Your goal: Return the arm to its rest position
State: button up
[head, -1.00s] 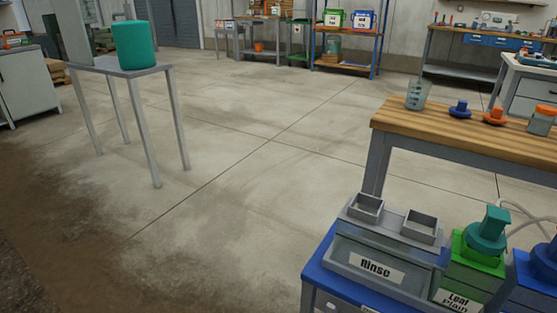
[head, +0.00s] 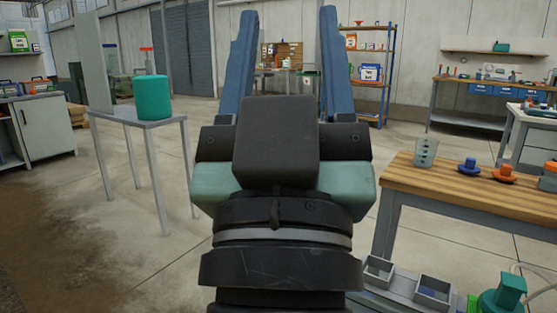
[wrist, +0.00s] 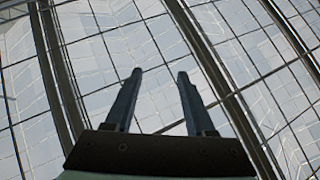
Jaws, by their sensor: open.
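My gripper (head: 288,70) stands raised in the middle of the head view, its two blue fingers pointing up and spread wide apart. It is open, with nothing between the fingers. In the wrist view my gripper (wrist: 155,85) also shows open and empty against the glazed roof. The gripper and wrist hide the middle of the floor and part of the back of the room.
A teal cylinder (head: 152,98) stands on a small grey table (head: 160,124) at left. A wooden-topped bench (head: 440,187) at right holds a clear beaker (head: 426,152), a blue piece (head: 468,166) and an orange piece (head: 504,174). Grey open-topped boxes (head: 433,290) are at lower right.

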notch_tip(320, 180, up, 40)
jog(key=s+y+p, duration=0.1)
jog(key=s+p, duration=0.1)
jog(key=p, duration=3.6)
jog(key=shift+s+a+t, duration=0.25)
jog(key=shift+a+t, duration=0.05)
